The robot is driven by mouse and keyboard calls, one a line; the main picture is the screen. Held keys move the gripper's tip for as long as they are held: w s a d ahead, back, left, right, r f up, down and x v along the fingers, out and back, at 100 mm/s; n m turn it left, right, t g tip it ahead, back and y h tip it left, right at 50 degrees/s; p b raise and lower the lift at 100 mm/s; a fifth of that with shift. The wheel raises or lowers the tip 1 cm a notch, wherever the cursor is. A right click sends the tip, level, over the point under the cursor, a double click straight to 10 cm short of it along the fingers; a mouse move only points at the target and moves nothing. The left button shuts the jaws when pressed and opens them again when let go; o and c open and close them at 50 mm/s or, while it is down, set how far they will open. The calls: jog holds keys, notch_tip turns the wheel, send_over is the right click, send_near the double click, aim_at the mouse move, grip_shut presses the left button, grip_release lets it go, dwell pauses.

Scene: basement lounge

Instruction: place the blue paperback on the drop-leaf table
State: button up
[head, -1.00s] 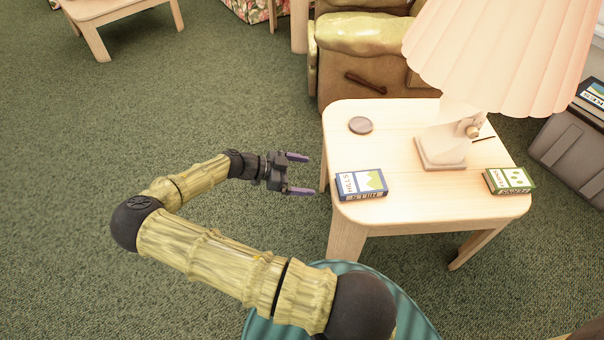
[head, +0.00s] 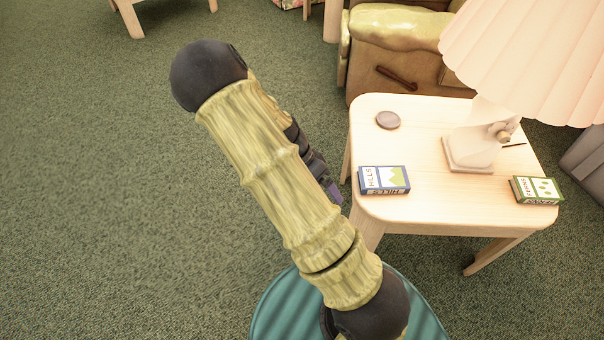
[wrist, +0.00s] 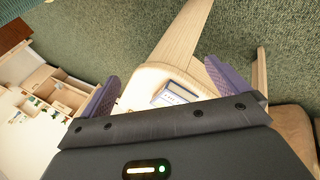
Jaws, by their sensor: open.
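The blue paperback (head: 384,180), marked HILLS, lies flat near the left front corner of a pale wooden table (head: 440,212). In the wrist view the blue paperback (wrist: 176,93) shows beyond and between my fingers. My gripper (head: 334,192) is just left of this table in the head view, mostly hidden behind my own arm. In the wrist view my gripper (wrist: 168,88) has its two purple fingers wide apart with nothing between them. I cannot tell which table is the drop-leaf one; part of another wooden table (head: 130,18) shows at the top left.
The lamp table also holds a pink-shaded lamp (head: 470,152), a round disc (head: 388,120) and a green book (head: 536,190). An armchair (head: 395,60) stands behind it. Open green carpet (head: 100,200) lies to the left.

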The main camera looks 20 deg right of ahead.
jog(key=s+a+r+n+t+y, duration=0.2)
jog(key=a+r+n+t, duration=0.1)
jog(key=r+n, duration=0.4)
jog(key=s+a+r+n+t+y, duration=0.2)
jog(key=s+a+r+n+t, duration=0.1)
jog(key=r+n, duration=0.4)
jog(key=shift+s+a+r+t+y, duration=0.15)
jog(key=shift+a+r+t+y, duration=0.2)
jog(key=shift+a+r, duration=0.5)
